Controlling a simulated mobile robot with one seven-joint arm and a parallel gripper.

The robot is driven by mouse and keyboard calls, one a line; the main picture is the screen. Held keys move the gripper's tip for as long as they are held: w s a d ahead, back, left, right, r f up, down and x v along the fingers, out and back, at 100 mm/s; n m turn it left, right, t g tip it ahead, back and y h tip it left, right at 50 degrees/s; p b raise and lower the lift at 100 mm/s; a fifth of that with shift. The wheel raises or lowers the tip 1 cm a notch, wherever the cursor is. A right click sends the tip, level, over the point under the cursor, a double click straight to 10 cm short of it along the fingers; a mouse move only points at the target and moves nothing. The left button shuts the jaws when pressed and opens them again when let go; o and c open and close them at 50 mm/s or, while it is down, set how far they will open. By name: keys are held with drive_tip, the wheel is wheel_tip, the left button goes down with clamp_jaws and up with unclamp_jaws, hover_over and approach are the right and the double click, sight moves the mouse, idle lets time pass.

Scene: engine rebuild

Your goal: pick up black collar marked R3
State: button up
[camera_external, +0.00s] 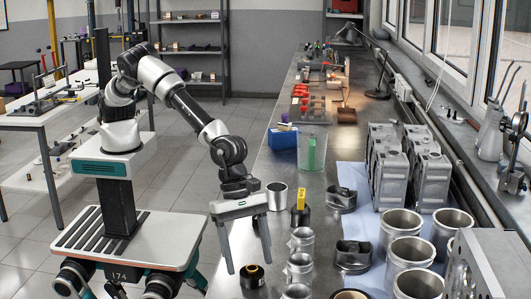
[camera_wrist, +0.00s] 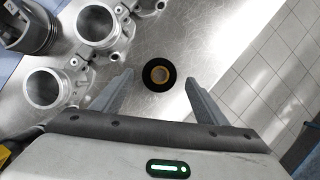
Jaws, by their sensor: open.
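A round black collar (camera_external: 252,280) with a yellowish-brown centre lies on the metal bench near its left edge. It also shows in the wrist view (camera_wrist: 147,80), between and just beyond my fingertips. No R3 mark is readable on it. My gripper (camera_external: 249,267) points down over the bench edge, open and empty. In the wrist view its two fingers (camera_wrist: 158,79) stand on either side of the collar, with gaps on both sides. Whether the fingertips are level with the collar is unclear. Another black round part (camera_external: 300,217) with a yellow piece on top stands farther back.
Metal cylinder housings (camera_external: 299,266) stand close right of the collar, also shown in the wrist view (camera_wrist: 45,92). A silver cup (camera_external: 277,197) and a clear container (camera_external: 312,150) stand behind. Larger cylinders (camera_external: 411,262) stand right.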

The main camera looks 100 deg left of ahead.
sight(252, 276)
drive_tip(key=shift+x, duration=1.25)
drive_tip(key=shift+r, duration=0.1)
drive_tip(key=c, duration=1.5)
